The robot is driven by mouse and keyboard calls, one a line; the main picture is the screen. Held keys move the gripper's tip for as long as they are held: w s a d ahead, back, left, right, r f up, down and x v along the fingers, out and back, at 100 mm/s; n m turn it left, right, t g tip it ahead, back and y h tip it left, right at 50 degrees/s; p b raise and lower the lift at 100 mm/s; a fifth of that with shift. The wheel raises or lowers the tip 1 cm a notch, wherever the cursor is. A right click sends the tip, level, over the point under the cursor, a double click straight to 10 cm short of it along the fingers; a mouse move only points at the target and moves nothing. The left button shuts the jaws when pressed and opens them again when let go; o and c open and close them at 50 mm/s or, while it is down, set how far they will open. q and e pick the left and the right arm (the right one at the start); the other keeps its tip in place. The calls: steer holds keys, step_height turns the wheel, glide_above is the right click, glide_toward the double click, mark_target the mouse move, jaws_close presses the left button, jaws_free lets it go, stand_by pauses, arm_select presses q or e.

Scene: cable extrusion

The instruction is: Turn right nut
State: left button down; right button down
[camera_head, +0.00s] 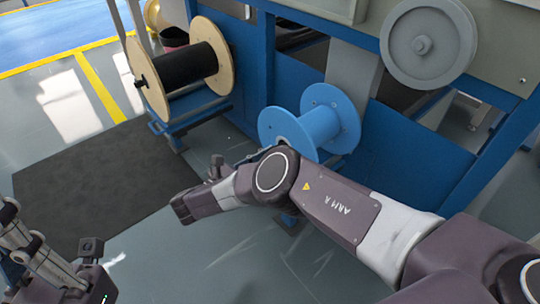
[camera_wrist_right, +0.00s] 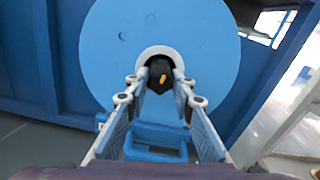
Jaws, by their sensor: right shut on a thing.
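The nut (camera_wrist_right: 161,73) is dark with a yellow mark and sits at the centre of the blue spool's face, inside a pale ring, in the right wrist view. My right gripper (camera_wrist_right: 160,88) has its two fingers on either side of the nut and is shut on it. The blue spool (camera_head: 322,116) stands at the blue machine in the head view. There my right arm hides the right gripper and the nut. My left gripper (camera_head: 98,268) is at the lower left, partly cut off and away from the spool; its opening is unclear.
A wooden-flanged spool with black cable (camera_head: 184,67) stands on a blue stand to the left. A grey wheel (camera_head: 428,43) is mounted on the machine, above right. A dark mat (camera_head: 95,185) lies on the grey floor, which is open at the left.

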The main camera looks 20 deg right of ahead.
steer(key=m, duration=0.5)
steer(key=shift+m, duration=0.3)
steer(key=shift+r, duration=0.1)
stand_by(0.4)
steer(key=c, duration=1.7)
jaws_free()
steer(key=shift+o, duration=0.2)
steer(key=shift+w+a+r, duration=0.2)
steer(key=shift+a+r, duration=0.05)
steer(key=shift+r, duration=0.3)
steer(key=r, duration=0.8)
steer(key=shift+s+d+r, duration=0.15)
steer(key=shift+d+r, duration=0.15)
steer(key=shift+r, duration=0.1)
